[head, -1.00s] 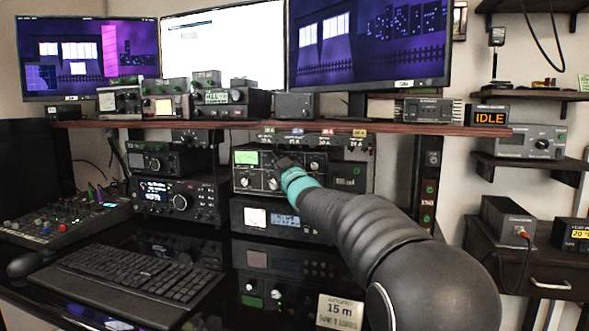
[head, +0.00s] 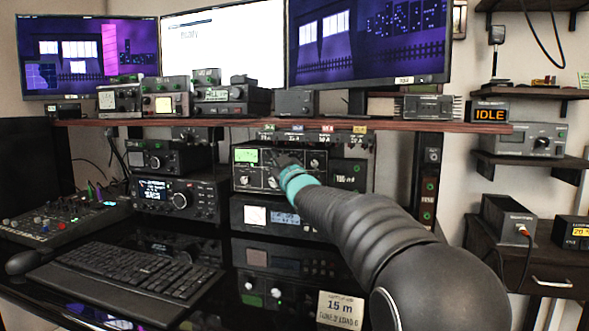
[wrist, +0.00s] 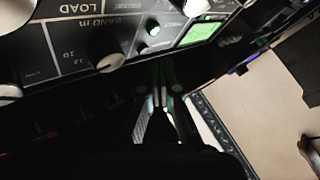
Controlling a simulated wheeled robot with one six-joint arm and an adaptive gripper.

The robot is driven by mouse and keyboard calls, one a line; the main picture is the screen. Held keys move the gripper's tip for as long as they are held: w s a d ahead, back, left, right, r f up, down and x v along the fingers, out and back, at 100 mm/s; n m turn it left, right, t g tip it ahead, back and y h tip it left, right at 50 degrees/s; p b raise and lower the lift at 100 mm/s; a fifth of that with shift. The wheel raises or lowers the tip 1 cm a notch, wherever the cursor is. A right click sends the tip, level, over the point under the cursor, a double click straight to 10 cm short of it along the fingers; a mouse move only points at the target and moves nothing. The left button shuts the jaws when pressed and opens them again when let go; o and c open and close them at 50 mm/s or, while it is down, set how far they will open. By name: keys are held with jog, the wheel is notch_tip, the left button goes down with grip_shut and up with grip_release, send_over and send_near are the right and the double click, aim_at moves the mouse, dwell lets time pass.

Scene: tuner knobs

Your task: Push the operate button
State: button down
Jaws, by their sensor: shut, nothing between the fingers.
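The tuner unit (head: 243,181) with a green-lit meter (head: 246,156) and several knobs stands under the shelf in the head view. My gripper (head: 280,160) is in front of its panel and hides part of it. In the wrist view the panel shows LOAD and BAND labels, the green meter (wrist: 200,34) and a small round control with a light face (wrist: 153,30). My gripper (wrist: 165,92) is shut and empty, its tips near the panel edge. I cannot tell whether they touch it. No label reading operate is legible, so I cannot pick out that button.
The wooden shelf (head: 400,127) runs just above the tuner. A dark unit with a display (head: 348,175) sits right beside it, and another radio unit (head: 256,215) is below. A keyboard (head: 130,275) lies on the desk at left. A screen (head: 490,116) at right reads IDLE.

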jog(key=shift+a, duration=0.1)
jog(key=shift+s+a+b, duration=0.35)
jog(key=shift+s+b, duration=0.45)
jog(key=shift+s, duration=0.1)
jog(key=shift+s+a+b, duration=0.4)
jog(key=shift+s+b, duration=0.45)
jog(key=shift+s, duration=0.1)
jog(key=shift+s+a+b, duration=0.35)
jog(key=shift+s+b, duration=0.45)
jog(key=shift+s, duration=0.1)
